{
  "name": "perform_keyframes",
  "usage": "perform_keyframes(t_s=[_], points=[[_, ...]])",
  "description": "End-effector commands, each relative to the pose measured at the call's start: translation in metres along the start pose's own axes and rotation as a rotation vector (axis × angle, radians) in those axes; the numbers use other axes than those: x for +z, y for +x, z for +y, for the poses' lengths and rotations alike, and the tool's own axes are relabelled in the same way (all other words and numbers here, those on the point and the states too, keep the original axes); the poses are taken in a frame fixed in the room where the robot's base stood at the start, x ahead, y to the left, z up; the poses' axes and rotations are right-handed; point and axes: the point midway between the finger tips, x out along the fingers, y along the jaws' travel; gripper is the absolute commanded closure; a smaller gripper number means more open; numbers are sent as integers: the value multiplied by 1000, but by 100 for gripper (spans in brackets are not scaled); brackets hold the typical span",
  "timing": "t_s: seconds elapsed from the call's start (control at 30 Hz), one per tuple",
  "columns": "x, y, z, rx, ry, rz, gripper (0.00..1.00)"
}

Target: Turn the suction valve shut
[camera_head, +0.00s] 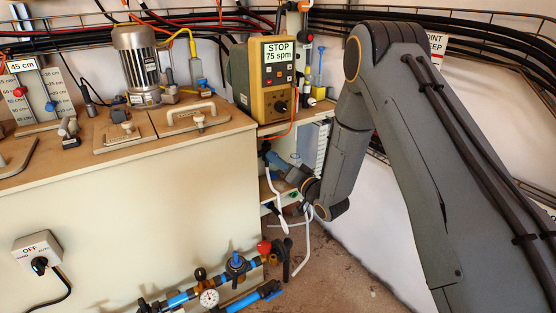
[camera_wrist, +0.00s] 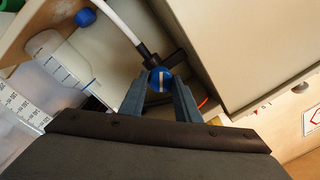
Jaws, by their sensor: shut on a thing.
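My gripper (camera_wrist: 160,88) is shut on a round blue valve knob (camera_wrist: 161,76) with a pale line across its face, which I take to be the suction valve. The line runs roughly up and down in the wrist view. A black fitting behind the knob joins a white hose (camera_wrist: 124,22). In the head view my gripper (camera_head: 270,158) reaches into the open shelf space beside the bench, under the yellow pump. The knob is too small and covered to make out clearly there.
A translucent container (camera_wrist: 72,66) and a graduated white scale (camera_wrist: 18,104) stand close to the left of my fingers in the wrist view. The cream cabinet wall (camera_wrist: 240,45) is close on the right. The yellow pump (camera_head: 256,98) reads "STOP 75 spm". Blue-valved pipework (camera_head: 236,266) lies below.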

Motion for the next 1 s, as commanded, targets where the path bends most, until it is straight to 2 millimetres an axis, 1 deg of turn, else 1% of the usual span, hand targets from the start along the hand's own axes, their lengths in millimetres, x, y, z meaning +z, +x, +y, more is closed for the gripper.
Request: perform_keyframes(t_s=[0.6, 0.8, 1.0], points=[[0, 0, 1, -5, 579, 48, 93], [0, 0, 1, -8, 742, 63, 93], [1, 0, 1, -10, 865, 72, 93]])
